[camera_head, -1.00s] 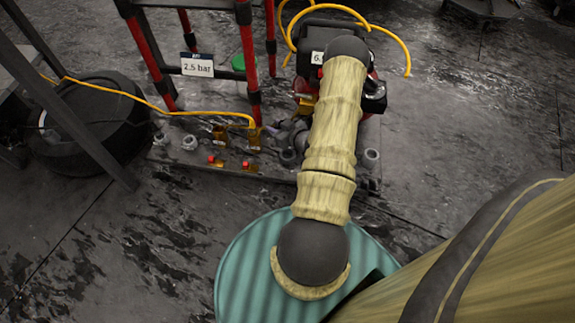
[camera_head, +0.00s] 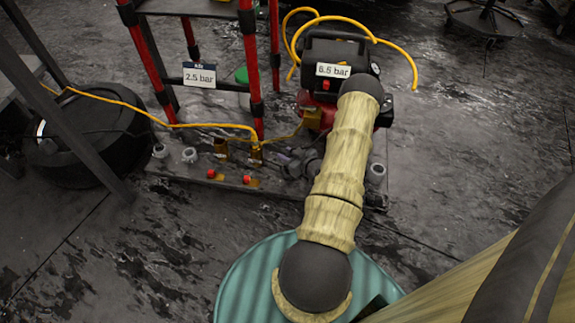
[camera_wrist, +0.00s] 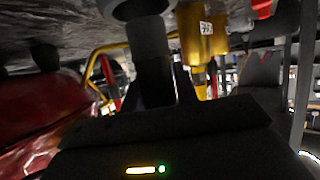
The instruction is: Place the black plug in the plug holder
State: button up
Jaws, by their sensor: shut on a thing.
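In the wrist view, my gripper (camera_wrist: 156,88) is shut on a dark cylindrical piece (camera_wrist: 150,52), which I take to be the black plug. A wider dark round part (camera_wrist: 140,9) shows at its far end; I cannot tell whether this is the plug's own rim or a holder. In the head view, a grey gripper-like part shows low over the base plate beside my forearm, mostly hidden. Grey ring-shaped sockets stand on the plate, at the left (camera_head: 190,155) and right (camera_head: 376,172); I cannot tell which is the plug holder.
Brass fittings (camera_head: 221,148) and red-knobbed valves (camera_head: 211,173) sit close by on the plate. A compressor marked 6.5 bar (camera_head: 333,70) stands behind, with a yellow hose. A red-posted rack (camera_head: 152,55) carries a 2.5 bar sign. Brass fittings (camera_wrist: 195,35) are near in the wrist view.

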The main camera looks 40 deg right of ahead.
jog(key=shift+f+b, duration=1.2)
jog(key=shift+f, duration=0.6)
jog(key=shift+f, duration=0.15)
jog(key=o, duration=1)
